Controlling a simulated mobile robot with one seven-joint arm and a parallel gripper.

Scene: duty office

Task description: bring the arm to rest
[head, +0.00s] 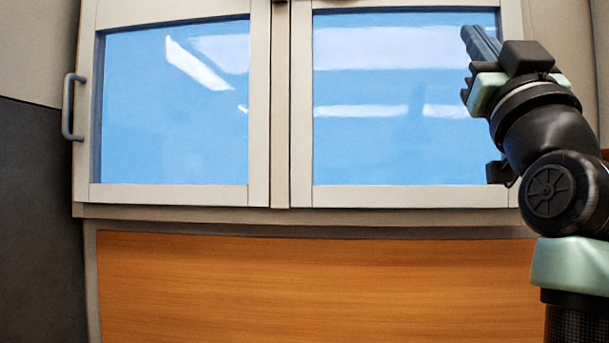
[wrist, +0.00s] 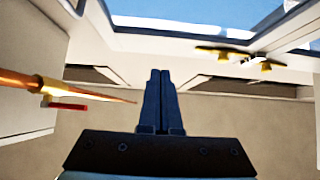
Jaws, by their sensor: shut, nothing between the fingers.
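My arm stands at the right of the head view, raised and bent. My gripper (head: 481,44) is at its top end, in front of the upper right corner of the right glass door. In the wrist view the two dark fingers of my gripper (wrist: 159,75) lie side by side and touch. Nothing is between them.
A cabinet with two closed glass doors, left (head: 175,110) and right (head: 400,115), fills the head view above an orange wood panel (head: 310,290). A grey handle (head: 69,107) sits at its left edge. The wrist view shows brass-coloured fittings (wrist: 222,53) and an orange pointed rod (wrist: 75,91).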

